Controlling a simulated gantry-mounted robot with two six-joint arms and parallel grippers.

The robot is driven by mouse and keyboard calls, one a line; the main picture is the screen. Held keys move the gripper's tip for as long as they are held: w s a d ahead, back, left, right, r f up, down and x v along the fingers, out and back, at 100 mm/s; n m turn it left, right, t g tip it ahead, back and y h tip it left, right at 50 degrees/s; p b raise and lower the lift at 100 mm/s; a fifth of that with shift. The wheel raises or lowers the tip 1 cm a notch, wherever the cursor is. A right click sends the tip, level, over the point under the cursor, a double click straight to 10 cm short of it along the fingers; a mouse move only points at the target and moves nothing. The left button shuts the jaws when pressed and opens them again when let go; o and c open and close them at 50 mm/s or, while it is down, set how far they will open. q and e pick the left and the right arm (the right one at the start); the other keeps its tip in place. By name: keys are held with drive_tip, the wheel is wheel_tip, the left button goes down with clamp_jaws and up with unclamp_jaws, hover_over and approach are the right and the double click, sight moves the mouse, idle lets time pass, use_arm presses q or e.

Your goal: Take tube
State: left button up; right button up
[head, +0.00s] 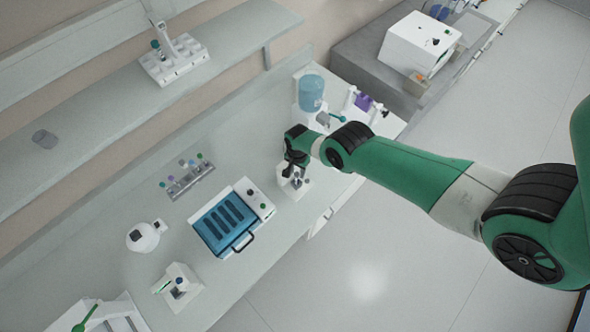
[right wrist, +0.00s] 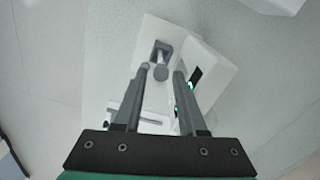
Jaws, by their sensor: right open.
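Several tubes with coloured caps stand in a grey rack (head: 190,182) on the bench in the head view, left of my right gripper (head: 289,168). That gripper hangs over a small white device (head: 294,187) on the bench. In the right wrist view my right gripper (right wrist: 165,71) is open, its two fingers pointing at the white device (right wrist: 205,62). A round grey part (right wrist: 160,72) of the device shows near the fingertips, by the left finger. I cannot tell whether it is a tube. Nothing shows held between the fingers. My left gripper is not in view.
A white machine with a blue lid (head: 224,222) stands left of the device. A blue-topped bottle (head: 311,92) and a small stand with a purple part (head: 363,103) are behind my right arm. A shelf with a white rack (head: 175,62) runs above. Bare bench lies around the tube rack.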

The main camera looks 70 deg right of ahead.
sight(297, 178)
wheel_tip(297, 178, down, 6)
drive_tip(key=b, duration=0.6)
drive_tip(key=shift+f, duration=0.2)
drive_tip(key=shift+r, duration=0.15)
clamp_jaws()
